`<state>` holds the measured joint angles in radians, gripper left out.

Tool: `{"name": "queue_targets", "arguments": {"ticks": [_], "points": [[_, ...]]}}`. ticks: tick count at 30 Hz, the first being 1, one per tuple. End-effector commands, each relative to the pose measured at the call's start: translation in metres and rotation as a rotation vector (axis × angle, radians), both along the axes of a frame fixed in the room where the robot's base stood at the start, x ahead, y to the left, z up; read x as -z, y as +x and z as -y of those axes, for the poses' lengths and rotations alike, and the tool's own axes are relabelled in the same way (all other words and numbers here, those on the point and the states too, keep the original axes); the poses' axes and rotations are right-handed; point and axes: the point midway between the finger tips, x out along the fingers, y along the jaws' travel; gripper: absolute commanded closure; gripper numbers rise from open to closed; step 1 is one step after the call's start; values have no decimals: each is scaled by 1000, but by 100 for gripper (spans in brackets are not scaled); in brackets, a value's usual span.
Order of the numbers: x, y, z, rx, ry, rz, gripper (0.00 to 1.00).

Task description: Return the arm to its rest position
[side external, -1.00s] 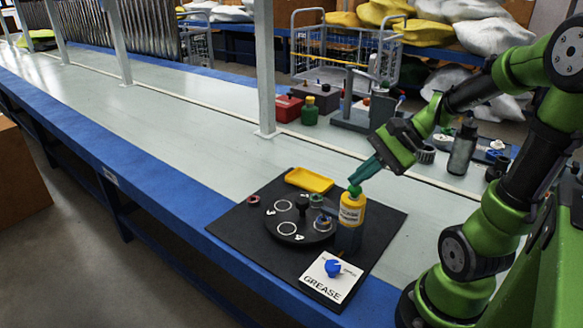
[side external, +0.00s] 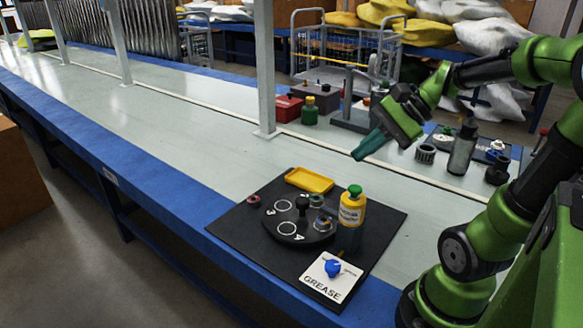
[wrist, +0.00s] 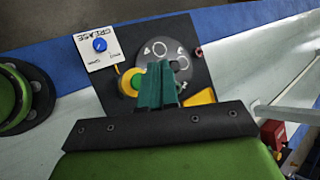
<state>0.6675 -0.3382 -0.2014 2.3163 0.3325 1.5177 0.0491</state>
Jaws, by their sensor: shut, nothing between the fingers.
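My gripper (side external: 358,157) has teal fingers that are shut with nothing between them. It hangs in the air above and behind the yellow grease bottle. The same fingers show in the wrist view (wrist: 159,66), covering part of the black mat. The yellow bottle with a green cap (side external: 351,208) stands upright on the black mat (side external: 240,222), apart from the fingers. A round black turntable (side external: 300,238) with white rings and numbers sits left of the bottle. A white GREASE panel with a blue knob (side external: 333,268) lies at the mat's front corner.
A yellow tray (side external: 309,180) is at the mat's back edge. A grey post (side external: 265,75) rises from the bench. The bench left of the mat is clear.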

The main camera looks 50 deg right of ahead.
Motion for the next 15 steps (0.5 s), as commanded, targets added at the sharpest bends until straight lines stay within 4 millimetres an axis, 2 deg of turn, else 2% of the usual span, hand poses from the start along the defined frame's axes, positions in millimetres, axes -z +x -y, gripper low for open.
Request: {"name": "queue_targets", "arguments": {"ticks": [11, 15], "points": [[1, 0, 1, 0, -5, 1, 100], [12, -3, 9, -15, -91, -12, 100]]}}
